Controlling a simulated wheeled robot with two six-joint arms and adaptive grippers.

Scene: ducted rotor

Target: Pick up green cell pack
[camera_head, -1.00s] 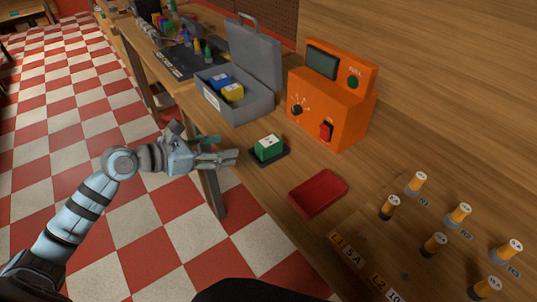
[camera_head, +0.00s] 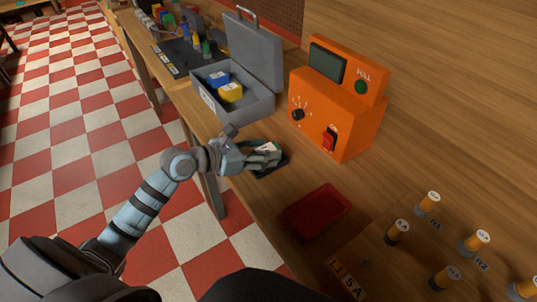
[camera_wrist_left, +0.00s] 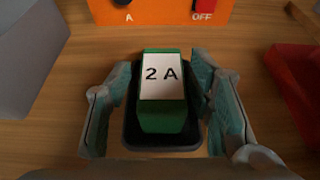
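The green cell pack (camera_wrist_left: 163,118) has a white label reading "2 A" and sits on a small dark tray (camera_wrist_left: 152,140) on the wooden bench. In the head view the pack (camera_head: 268,147) is mostly hidden by my left gripper (camera_head: 268,154). My left gripper also shows in the left wrist view (camera_wrist_left: 162,105). Its fingers are open, one on each side of the pack, with a gap visible on both sides. My right gripper is not in view.
An orange device (camera_head: 336,110) with a dial and a red switch stands behind the pack. A grey open case (camera_head: 258,103) holding blue and yellow packs is at the back left. A red tray (camera_head: 317,212) lies to the right, with several orange-topped posts beyond it.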

